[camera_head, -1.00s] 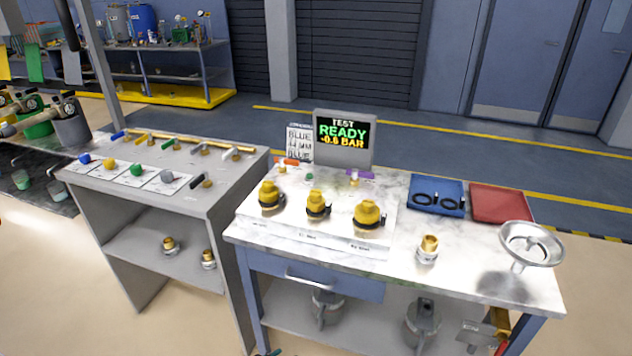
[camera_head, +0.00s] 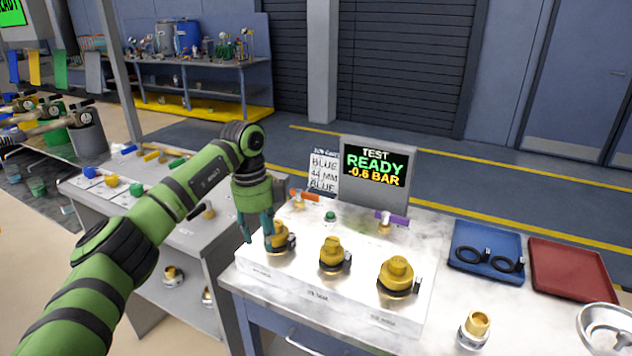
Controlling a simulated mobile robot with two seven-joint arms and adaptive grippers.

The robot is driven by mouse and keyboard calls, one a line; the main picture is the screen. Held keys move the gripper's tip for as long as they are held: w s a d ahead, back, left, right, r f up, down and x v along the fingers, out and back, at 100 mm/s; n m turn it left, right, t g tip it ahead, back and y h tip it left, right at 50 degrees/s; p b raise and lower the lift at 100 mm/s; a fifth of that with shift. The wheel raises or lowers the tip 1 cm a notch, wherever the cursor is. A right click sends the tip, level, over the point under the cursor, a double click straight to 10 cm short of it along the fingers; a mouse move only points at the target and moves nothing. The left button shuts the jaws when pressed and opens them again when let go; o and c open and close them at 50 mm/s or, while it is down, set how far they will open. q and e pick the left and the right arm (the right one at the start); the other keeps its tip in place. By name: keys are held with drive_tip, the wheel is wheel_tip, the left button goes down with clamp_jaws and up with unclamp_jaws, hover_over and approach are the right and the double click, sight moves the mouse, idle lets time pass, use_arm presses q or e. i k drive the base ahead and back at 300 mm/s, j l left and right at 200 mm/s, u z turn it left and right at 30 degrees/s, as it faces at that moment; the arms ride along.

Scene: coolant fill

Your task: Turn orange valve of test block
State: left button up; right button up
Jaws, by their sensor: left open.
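The orange valve (camera_head: 304,195) is a small orange lever handle at the back left of the white test block (camera_head: 350,299), left of the screen (camera_head: 375,174). My left gripper (camera_head: 257,238) is open and empty, pointing down over the block's left side. Its fingers are at or in front of the leftmost brass fitting (camera_head: 281,240) and partly hide it; I cannot tell if they touch. The orange valve is to the right of and behind the gripper, apart from it. A purple lever (camera_head: 392,218) stands at the block's back right. My right gripper is not in view.
Two more brass fittings, a middle one (camera_head: 334,254) and a right one (camera_head: 397,276), stand on the block. A green button (camera_head: 330,217) is between the levers. A blue tray (camera_head: 486,244) with black rings and a red tray (camera_head: 570,270) lie to the right.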

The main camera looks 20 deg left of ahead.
sight(299, 194)
drive_tip(key=i, duration=0.9)
